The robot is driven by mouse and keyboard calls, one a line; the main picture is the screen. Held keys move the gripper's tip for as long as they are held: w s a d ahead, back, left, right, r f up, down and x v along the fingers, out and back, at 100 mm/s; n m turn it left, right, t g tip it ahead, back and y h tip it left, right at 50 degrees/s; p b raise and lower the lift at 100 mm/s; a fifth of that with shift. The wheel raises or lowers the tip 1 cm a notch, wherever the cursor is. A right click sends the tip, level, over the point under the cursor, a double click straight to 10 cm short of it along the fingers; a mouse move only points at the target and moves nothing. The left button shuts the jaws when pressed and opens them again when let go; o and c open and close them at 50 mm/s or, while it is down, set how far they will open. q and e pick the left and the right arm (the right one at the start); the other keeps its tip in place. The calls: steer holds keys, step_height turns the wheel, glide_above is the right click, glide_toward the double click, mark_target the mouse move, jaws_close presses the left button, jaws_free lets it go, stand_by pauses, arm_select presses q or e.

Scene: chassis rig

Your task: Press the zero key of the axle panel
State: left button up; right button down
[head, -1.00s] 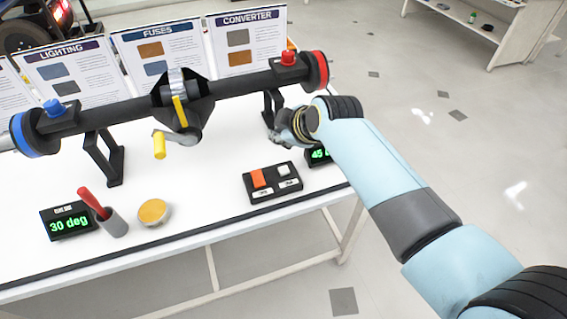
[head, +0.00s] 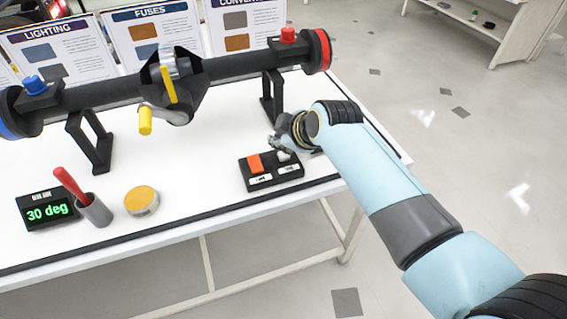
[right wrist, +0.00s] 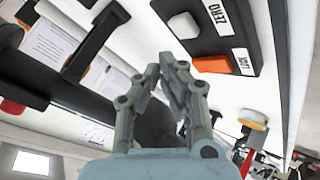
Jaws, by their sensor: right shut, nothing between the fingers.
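The black axle panel (head: 271,180) lies on the white table, with an orange key (head: 254,163) and a white key (head: 284,155). In the right wrist view, the white key (right wrist: 184,25) is beside the label ZERO and the orange key (right wrist: 212,64) beside LOCK. My right gripper (head: 278,146) is at the back right edge of the panel, close to the white key and partly covering it. Its fingers (right wrist: 172,68) are shut and empty. I cannot tell whether they touch the key. My left gripper is not in view.
A black axle (head: 110,88) on stands spans the table behind the panel, with sign boards (head: 150,35) behind it.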

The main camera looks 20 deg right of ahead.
mark_target(281, 155)
steer(key=shift+f+b, duration=0.3)
steer(key=shift+f, duration=0.4)
steer(key=shift+f, duration=0.15)
stand_by(0.8)
steer(key=shift+f, duration=0.3)
steer(key=shift+f+b, duration=0.35)
steer(key=shift+f, duration=0.1)
stand_by(0.6)
stand_by(0.3)
steer(key=shift+r+p, duration=0.9)
steer(key=shift+p, duration=0.1)
step_height(281, 155, up, 5)
steer(key=p, duration=0.5)
